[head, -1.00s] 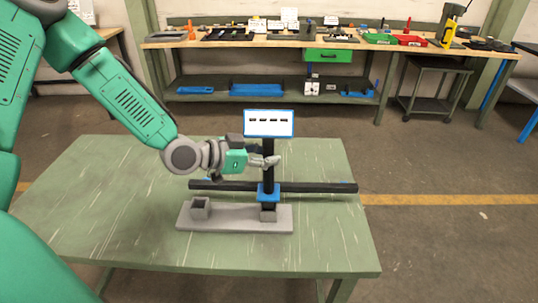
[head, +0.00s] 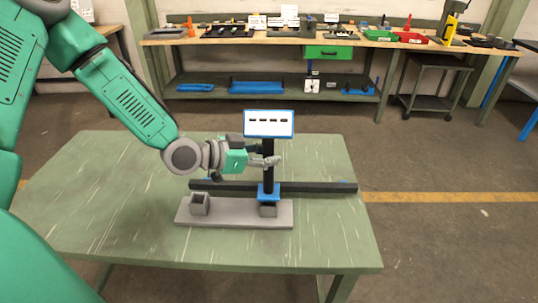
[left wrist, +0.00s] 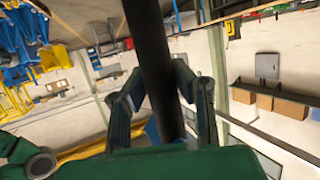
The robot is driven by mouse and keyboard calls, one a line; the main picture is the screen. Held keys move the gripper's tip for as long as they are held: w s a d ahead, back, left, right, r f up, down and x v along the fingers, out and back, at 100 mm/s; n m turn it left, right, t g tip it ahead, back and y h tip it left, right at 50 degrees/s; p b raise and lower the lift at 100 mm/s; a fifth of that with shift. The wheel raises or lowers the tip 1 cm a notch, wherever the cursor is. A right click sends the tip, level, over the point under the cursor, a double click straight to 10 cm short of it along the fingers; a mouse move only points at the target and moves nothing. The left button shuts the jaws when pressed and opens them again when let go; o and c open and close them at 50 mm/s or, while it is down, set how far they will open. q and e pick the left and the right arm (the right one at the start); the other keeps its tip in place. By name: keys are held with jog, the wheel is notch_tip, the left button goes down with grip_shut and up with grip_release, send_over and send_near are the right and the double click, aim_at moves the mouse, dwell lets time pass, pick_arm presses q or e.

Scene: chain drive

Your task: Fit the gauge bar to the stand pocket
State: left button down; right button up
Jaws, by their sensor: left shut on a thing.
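The gauge bar (head: 268,176) is a black upright bar with a blue-edged white panel (head: 269,123) on top and a blue collar (head: 269,191) low down. My left gripper (head: 268,161) is shut on the bar between panel and collar. The bar also shows between the fingers in the left wrist view (left wrist: 158,70). The grey stand (head: 235,213) lies on the table with a left pocket (head: 200,203), which is empty, and a right pocket (head: 268,210) directly below the bar. I cannot tell whether the bar's lower end is inside it. My right gripper is not in view.
A long black bar (head: 320,188) lies crosswise behind the upright bar. The green table (head: 110,220) is clear to the left and in front. A workbench (head: 350,43) with several trays and tools stands at the back, beside a small trolley (head: 433,65).

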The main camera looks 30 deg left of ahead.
pick_arm(q)
jog(key=shift+w+f+b, duration=0.1)
jog(key=shift+f+b, duration=0.95)
jog(key=shift+f, duration=0.15)
jog(key=c, duration=1.3)
grip_release()
jog(key=shift+s+f, duration=0.2)
jog(key=shift+s, duration=0.05)
jog(key=shift+s+a+r, duration=0.15)
jog(key=v, duration=1.1)
jog(key=shift+s, duration=0.2)
